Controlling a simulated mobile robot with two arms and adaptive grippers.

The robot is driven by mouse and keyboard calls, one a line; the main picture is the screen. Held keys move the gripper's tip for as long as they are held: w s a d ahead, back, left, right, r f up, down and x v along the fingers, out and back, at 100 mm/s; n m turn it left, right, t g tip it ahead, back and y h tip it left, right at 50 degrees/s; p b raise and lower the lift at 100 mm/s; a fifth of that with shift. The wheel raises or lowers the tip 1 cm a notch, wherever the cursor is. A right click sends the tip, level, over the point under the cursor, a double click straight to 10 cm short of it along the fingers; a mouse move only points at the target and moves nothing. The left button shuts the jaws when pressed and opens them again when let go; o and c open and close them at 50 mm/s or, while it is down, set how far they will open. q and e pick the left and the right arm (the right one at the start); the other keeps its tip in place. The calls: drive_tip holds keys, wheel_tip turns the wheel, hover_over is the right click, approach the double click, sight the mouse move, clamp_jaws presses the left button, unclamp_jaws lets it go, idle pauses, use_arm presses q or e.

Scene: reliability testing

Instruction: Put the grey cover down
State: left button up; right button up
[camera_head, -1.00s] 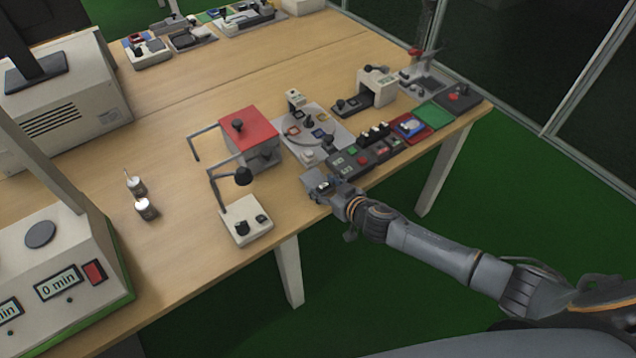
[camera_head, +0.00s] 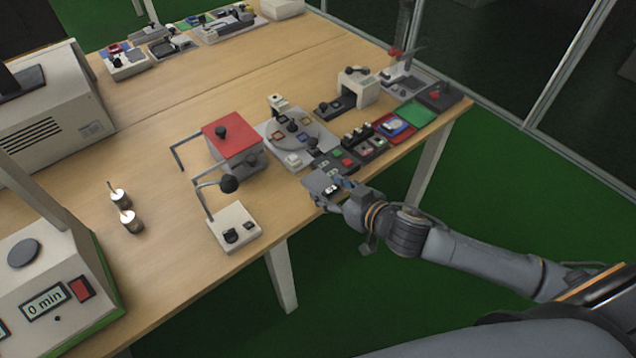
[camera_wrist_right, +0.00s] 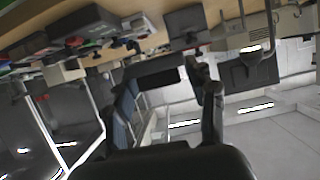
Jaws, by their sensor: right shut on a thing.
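The grey cover (camera_head: 317,182) is a small flat grey piece at the front edge of the table, just in front of the black modules. My right gripper (camera_head: 334,191) is shut on it, reaching in from the lower right. I cannot tell whether the cover touches the table. In the right wrist view a dark piece (camera_wrist_right: 152,76) shows between my fingers; its outline is hard to make out. My left gripper is not in view.
Black button modules (camera_head: 346,160) and a round-dial station (camera_head: 292,135) stand behind the cover. A red-topped box (camera_head: 228,135) and a white base with a bent arm (camera_head: 234,229) stand to its left. Bare tabletop (camera_head: 285,205) lies between that base and my gripper.

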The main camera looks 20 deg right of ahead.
drive_tip(key=shift+a+v, duration=0.15)
drive_tip(key=shift+v, duration=1)
drive_tip(key=shift+a+v, duration=0.15)
drive_tip(key=shift+v, duration=1.05)
wheel_tip(320, 180, up, 10)
drive_tip(key=m+t+h, duration=0.1)
drive_tip(key=m+h, duration=0.3)
hover_over(330, 191)
drive_tip(key=s, duration=0.3)
drive_tip(key=shift+s+d+r+h, duration=0.25)
drive_tip(key=shift+s+r+h, duration=0.05)
drive_tip(key=shift+s+r, duration=0.1)
drive_tip(key=shift+w+f, duration=0.1)
